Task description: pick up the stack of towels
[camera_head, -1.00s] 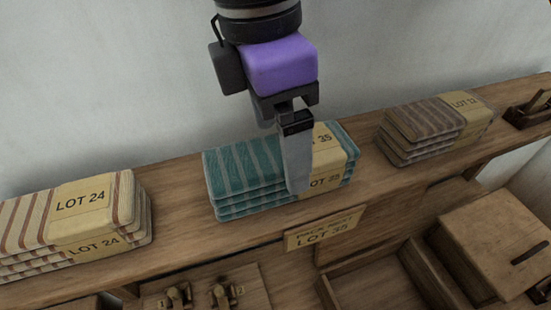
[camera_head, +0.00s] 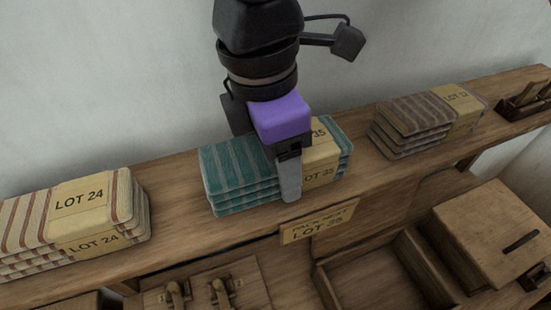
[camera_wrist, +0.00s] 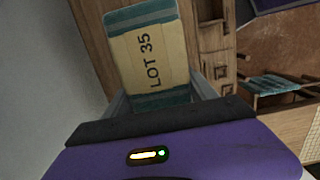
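Three towel stacks lie on a wooden shelf. The middle stack (camera_head: 238,176) is teal striped with a yellow band reading LOT 35; the band also shows in the wrist view (camera_wrist: 146,58). A sign (camera_head: 318,221) below it reads "PACK NEXT LOT 35". My gripper (camera_head: 284,165) is over this stack, pointing down. One finger is in front of the stack's near face; the far finger is hidden in the head view. In the wrist view the fingers (camera_wrist: 162,97) are spread apart on either side of the stack. Whether they touch it is unclear. The stack rests on the shelf.
A red-striped LOT 24 stack (camera_head: 70,220) lies to the left and a brown LOT 12 stack (camera_head: 415,120) to the right. Below are an open wooden tray (camera_head: 375,285), a slotted wooden box (camera_head: 495,235) and a board with knobs (camera_head: 205,290). A wall stands behind.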

